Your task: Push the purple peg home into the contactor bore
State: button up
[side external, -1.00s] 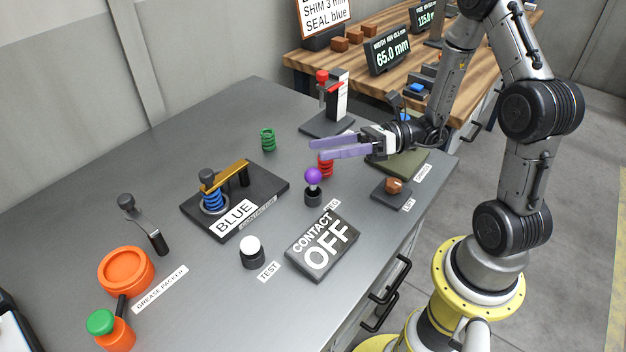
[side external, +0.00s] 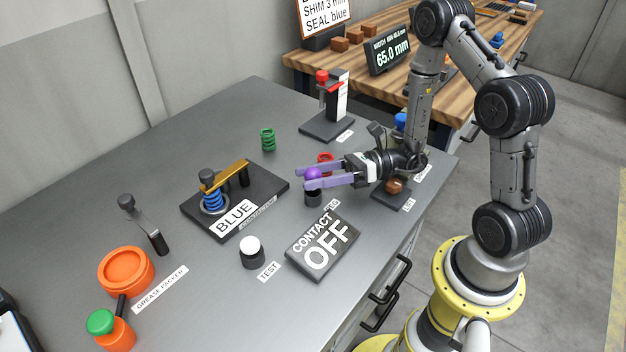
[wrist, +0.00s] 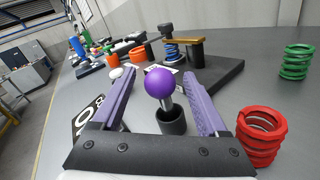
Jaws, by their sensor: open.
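The purple peg (side external: 313,173) has a round purple head on a thin metal shaft. Its shaft stands in the dark contactor bore (side external: 313,198), a small black cylinder on the bench. In the wrist view the purple ball (wrist: 159,82) sits above the black socket (wrist: 172,121), with a length of silver shaft showing between them. My gripper (side external: 309,178) is open, with its purple fingers at the height of the ball, one on each side of it. In the wrist view both fingers look apart from the peg. The sign in front (side external: 323,244) reads CONTACT OFF.
A red spring (wrist: 261,136) stands close to the right finger in the wrist view. A green spring (side external: 268,139) stands farther back. The black BLUE fixture (side external: 262,200) lies left, and the white-topped TEST button (side external: 251,250) is in front.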

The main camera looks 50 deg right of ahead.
grip_shut()
jog(key=shift+r, duration=0.1)
dwell(0.4)
